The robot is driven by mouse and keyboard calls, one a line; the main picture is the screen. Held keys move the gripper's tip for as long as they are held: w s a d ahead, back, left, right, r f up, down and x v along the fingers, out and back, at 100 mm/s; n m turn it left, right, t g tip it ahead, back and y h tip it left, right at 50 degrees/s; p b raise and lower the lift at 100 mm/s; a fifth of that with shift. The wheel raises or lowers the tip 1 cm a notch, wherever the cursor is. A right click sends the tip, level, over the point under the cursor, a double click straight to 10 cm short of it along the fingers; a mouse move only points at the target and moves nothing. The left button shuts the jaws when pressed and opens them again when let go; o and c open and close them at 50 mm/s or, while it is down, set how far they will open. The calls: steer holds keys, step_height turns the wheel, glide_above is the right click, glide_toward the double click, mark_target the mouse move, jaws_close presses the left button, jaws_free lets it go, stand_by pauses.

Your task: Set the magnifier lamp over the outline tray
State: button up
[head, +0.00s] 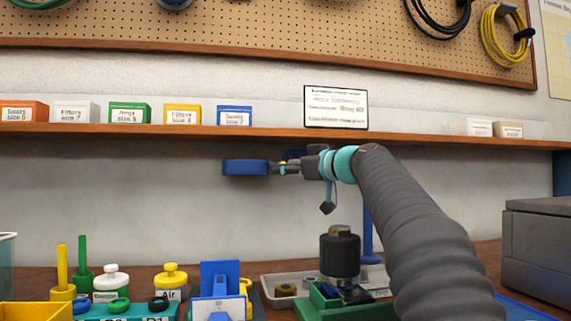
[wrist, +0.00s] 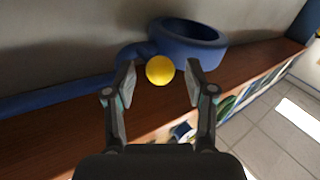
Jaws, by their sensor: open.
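The magnifier lamp's blue ring-shaped head (head: 245,167) hangs in front of the wall, below the shelf; the ring also shows in the wrist view (wrist: 190,36). A yellow knob (wrist: 160,70) sits beside the ring. My gripper (wrist: 160,80) is open, with one finger on each side of the knob; contact cannot be told. In the head view my gripper (head: 284,169) is just right of the lamp head. The lamp's blue post (head: 368,232) stands behind my arm. A pale tray (head: 290,275), seemingly the outline tray, lies on the bench, partly hidden by a regulator.
A black-topped regulator (head: 340,255) stands in a green fixture (head: 312,302) below my gripper. A blue stand (head: 219,280) and yellow bottle (head: 171,281) are to the left. A grey box (head: 540,245) is at right. The shelf (head: 270,130) runs just above my gripper.

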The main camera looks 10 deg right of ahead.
steer(key=shift+w+a, duration=0.2)
jaws_close()
steer(key=shift+s, duration=0.15)
